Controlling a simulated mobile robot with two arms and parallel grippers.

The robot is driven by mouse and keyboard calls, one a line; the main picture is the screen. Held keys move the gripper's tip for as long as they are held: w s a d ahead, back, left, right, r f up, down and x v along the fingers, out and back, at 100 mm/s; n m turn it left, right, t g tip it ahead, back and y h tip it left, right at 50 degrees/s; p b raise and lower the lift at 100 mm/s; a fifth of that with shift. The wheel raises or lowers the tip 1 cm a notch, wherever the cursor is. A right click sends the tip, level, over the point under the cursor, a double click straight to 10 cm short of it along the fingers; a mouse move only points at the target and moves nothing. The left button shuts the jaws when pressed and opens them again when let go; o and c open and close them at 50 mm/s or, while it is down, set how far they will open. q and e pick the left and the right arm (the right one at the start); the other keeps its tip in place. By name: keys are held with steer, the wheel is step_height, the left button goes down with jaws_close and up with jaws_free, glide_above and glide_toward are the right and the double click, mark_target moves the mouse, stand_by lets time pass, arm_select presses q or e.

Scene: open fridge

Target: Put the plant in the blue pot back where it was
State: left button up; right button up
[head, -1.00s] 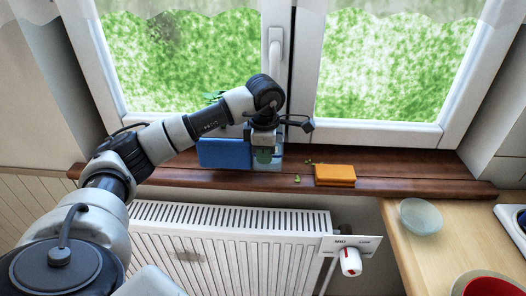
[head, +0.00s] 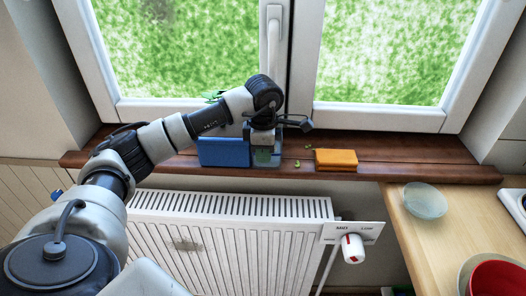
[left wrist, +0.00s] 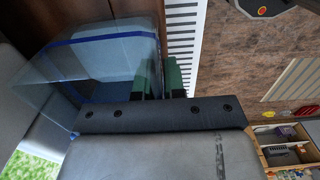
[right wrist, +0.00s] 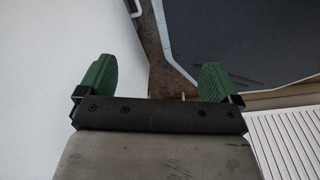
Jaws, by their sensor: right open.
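A blue rectangular pot (head: 223,153) is at the window sill, behind and below my left forearm. A few green leaves (head: 213,96) show above the forearm; the rest of the plant is hidden. A clear, blue-edged box (head: 274,158) adjoins the pot's right side; I cannot tell whether they are one piece. It also shows in the left wrist view (left wrist: 105,68). My left gripper (head: 264,154) points down at this box, its green fingers (left wrist: 160,77) close together with the box's wall between them. My right gripper (right wrist: 155,80) is open and empty.
An orange sponge (head: 336,160) and small green bits (head: 297,165) lie on the brown sill (head: 400,170). A radiator (head: 230,240) with a valve stands below. A glass bowl (head: 425,200) and red bowl (head: 497,280) are on the counter at right. The sill's right part is clear.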

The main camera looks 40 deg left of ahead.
arm_select(q)
steer(key=o, duration=0.3)
steer(key=r, duration=0.7)
steer(key=r+b, duration=0.1)
steer(key=r, duration=0.3)
steer(key=shift+s+a, duration=0.1)
steer(key=shift+a, duration=0.2)
